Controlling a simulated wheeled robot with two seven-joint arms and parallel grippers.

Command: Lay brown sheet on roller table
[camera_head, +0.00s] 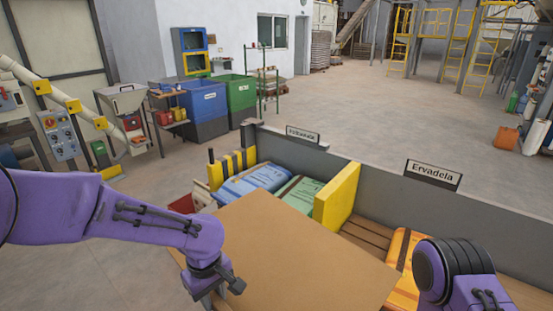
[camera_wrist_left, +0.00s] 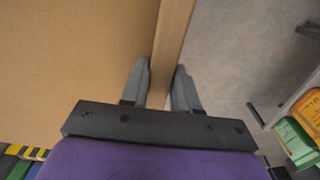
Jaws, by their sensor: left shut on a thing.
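The brown sheet (camera_head: 300,250) is a large flat board in the lower middle of the head view. It also fills the left of the left wrist view (camera_wrist_left: 70,60). My left gripper (camera_wrist_left: 162,75) is shut on the sheet's edge, one finger on each side. In the head view the left gripper (camera_head: 212,290) is at the sheet's left edge, its fingertips partly hidden. My right arm shows at the lower right, but its gripper is out of view. I cannot make out the roller table; the sheet hides what lies under it.
Behind the sheet, a grey wall with signs (camera_head: 433,174) backs bays holding blue sacks (camera_head: 252,182), green sacks (camera_head: 300,194) and orange sacks (camera_head: 402,270). A yellow divider (camera_head: 338,196) stands close to the sheet's far edge. Open floor (camera_head: 400,110) lies beyond the wall.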

